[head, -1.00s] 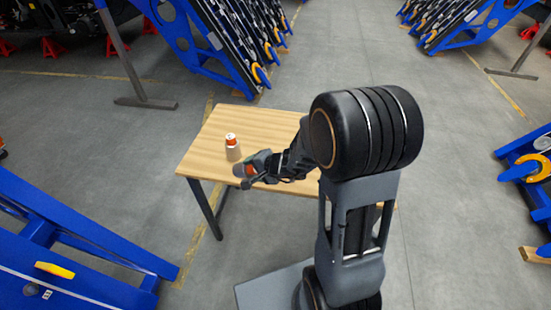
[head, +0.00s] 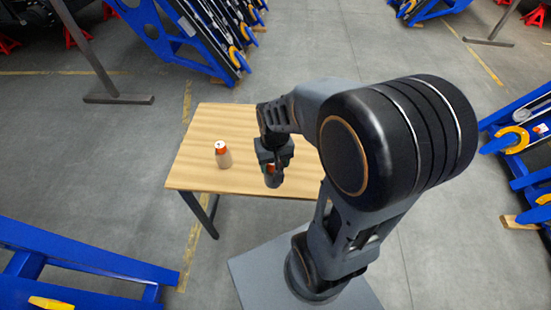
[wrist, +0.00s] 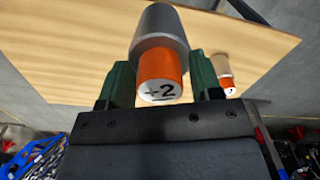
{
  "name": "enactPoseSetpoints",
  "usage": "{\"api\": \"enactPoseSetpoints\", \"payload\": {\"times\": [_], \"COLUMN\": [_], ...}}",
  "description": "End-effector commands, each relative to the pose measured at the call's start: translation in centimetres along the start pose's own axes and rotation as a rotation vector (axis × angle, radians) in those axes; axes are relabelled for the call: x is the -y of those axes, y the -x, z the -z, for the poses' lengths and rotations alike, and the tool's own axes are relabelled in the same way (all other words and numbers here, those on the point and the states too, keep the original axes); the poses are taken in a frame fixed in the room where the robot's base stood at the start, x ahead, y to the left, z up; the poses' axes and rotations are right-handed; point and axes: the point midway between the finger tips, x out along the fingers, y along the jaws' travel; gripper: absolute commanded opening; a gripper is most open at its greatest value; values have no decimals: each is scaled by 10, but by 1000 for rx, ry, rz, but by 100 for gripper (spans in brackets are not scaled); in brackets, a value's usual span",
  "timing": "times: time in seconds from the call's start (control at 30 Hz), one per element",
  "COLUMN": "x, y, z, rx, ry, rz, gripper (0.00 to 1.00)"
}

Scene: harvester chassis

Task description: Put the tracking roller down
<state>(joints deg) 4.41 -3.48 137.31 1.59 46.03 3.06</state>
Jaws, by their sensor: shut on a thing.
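My gripper (head: 271,168) is shut on the tracking roller, a grey cylinder with an orange end and a white cap marked "+2". The held roller (wrist: 160,45) sits between the green fingers in the wrist view, its grey end pointing away towards the table. In the head view my gripper points down over the front part of the wooden table (head: 200,130). The gap between roller and tabletop cannot be judged. A second, similar roller (head: 223,156) stands upright on the table left of my gripper; it also shows in the wrist view (wrist: 224,72).
The tabletop is bare around the standing roller, mainly behind and left of my gripper. Blue frames with yellow hooks (head: 195,35) stand behind the table. Another blue frame (head: 80,262) lies front left, and more (head: 520,150) at the right.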

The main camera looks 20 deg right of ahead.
Motion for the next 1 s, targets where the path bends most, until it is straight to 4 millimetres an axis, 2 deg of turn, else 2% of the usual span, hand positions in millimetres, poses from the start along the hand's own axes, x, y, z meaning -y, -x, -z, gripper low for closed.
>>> {"api": "enactPoseSetpoints", "payload": {"times": [0.17,0.47,0.5,0.73,1.0], "x": [-12,-38,-40,-52,-58], "y": [-4,-36,-46,-77,-90], "z": [21,87,92,115,125], "rx": [4,5,6,2,0], "ry": [20,30,32,30,28], "rz": [-21,-20,-20,-19,-19], "gripper": [26,26,26,26,26]}}
